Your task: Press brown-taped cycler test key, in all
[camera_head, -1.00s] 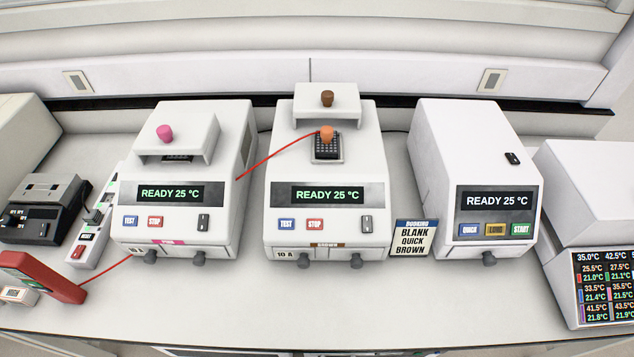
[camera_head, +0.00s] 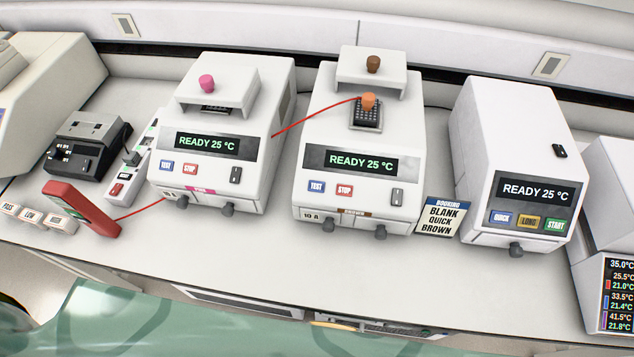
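The brown-taped cycler (camera_head: 380,140) stands in the middle of the bench, with a brown tape label (camera_head: 353,213) on its lower front edge beside a "10 A" mark. Its blue TEST key (camera_head: 316,187) is on the left of the front panel, beside the red STOP key (camera_head: 345,190). Its display (camera_head: 362,162) reads READY 25 °C. Its lid with a brown knob (camera_head: 373,64) is set back, and an orange-capped probe (camera_head: 369,102) stands at the exposed block. Nothing covers the TEST key. Neither of my grippers is in view.
A pink-taped cycler (camera_head: 260,95) stands left, with its own TEST and STOP keys. A red wire runs from the probe towards a red handheld meter (camera_head: 80,209). A booking card (camera_head: 441,217) reads BLANK QUICK BROWN. A third cycler (camera_head: 510,130) stands right. The front bench strip is clear.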

